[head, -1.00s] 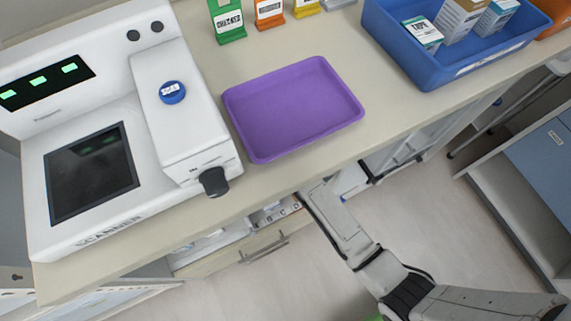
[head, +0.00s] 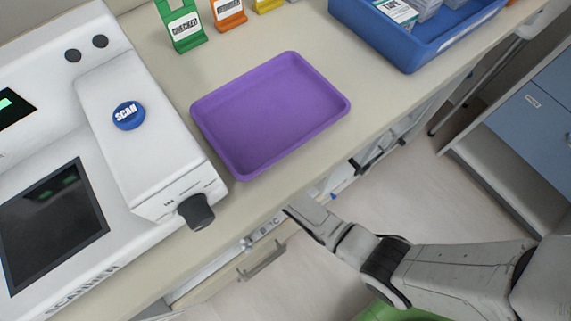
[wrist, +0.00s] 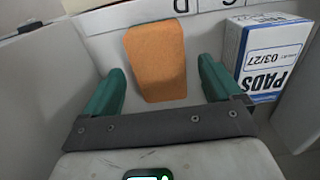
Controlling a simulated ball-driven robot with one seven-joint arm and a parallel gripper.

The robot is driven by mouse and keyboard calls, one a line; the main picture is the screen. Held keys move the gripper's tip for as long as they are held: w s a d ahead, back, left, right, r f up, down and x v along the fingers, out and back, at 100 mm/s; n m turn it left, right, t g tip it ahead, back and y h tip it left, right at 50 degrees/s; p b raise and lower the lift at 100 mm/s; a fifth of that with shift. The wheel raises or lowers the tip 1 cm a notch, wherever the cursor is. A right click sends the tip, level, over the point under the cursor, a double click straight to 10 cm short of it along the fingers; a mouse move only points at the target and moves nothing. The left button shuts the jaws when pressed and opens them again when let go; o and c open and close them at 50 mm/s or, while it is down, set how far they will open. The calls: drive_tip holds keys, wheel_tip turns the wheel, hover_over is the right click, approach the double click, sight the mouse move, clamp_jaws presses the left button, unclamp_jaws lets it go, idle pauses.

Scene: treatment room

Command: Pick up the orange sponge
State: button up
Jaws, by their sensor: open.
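The orange sponge (wrist: 156,62) shows in the wrist view, in a white compartment of a drawer, against its far side. My gripper (wrist: 158,84) is open, with one green finger to the left of the sponge and one to the right. The sponge lies between and slightly beyond the fingers, and I see a gap on each side. In the head view the sponge and the gripper are hidden under the counter; only my arm shows there, reaching to the drawer.
A white box marked PADS (wrist: 262,58) stands close to the right finger. Light drawer walls (wrist: 45,75) enclose the left side. Above, the counter holds an empty purple tray (head: 270,110), a scanner (head: 150,150) and a blue bin (head: 415,45). The counter edge overhangs the drawer.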

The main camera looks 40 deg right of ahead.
wheel_tip(320, 180, down, 2)
drive_tip(key=shift+f, duration=0.1)
drive_tip(key=c, duration=1.1)
